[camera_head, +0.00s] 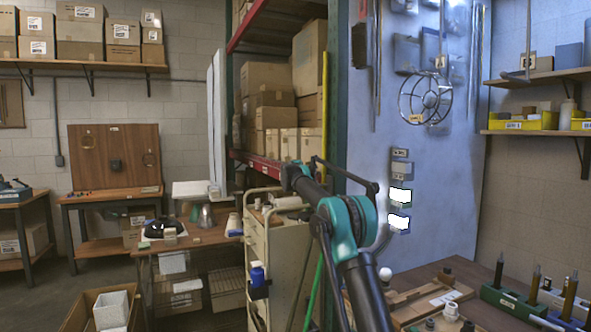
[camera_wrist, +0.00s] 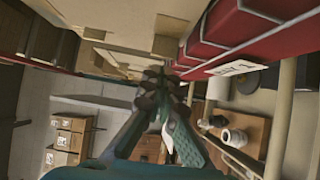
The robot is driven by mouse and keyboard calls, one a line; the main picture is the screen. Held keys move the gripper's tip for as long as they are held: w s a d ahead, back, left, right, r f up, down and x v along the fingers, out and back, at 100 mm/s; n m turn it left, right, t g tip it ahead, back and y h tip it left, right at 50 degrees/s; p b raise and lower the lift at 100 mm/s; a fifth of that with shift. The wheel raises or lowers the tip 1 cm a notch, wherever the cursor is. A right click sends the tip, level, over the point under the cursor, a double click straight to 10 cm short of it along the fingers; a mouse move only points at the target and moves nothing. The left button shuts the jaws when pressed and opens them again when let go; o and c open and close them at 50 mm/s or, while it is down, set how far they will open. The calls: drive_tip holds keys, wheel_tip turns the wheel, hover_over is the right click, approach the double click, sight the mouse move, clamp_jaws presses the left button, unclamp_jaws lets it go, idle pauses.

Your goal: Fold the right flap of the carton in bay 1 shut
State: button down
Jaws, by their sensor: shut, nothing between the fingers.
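Cartons fill the rack (camera_head: 267,77) in the head view, but I cannot tell which is the one in bay 1. In the wrist view tan cardboard (camera_wrist: 115,38) spans the top, just beyond my gripper (camera_wrist: 158,80); I cannot make out for sure which part is the right flap. The gripper is shut and empty, its fingertips near the cardboard edge and the red rack beam (camera_wrist: 235,25). Whether they touch is unclear. In the head view my arm reaches toward the rack and the gripper itself cannot be made out.
The red beam with a white label (camera_wrist: 232,68) runs close on the right of the fingers. A cluttered bench (camera_head: 200,238) is to the left.

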drive_tip(key=shift+w+d, duration=0.35)
drive_tip(key=shift+d, duration=0.1)
drive_tip(key=shift+w+d+m+g+h, duration=0.15)
drive_tip(key=shift+w+d+m+h, duration=0.2)
drive_tip(key=shift+w+h, duration=0.2)
drive_tip(key=shift+w+d+m+g+h, duration=0.2)
drive_tip(key=shift+w+m+h, duration=0.15)
drive_tip(key=shift+w+h, duration=0.15)
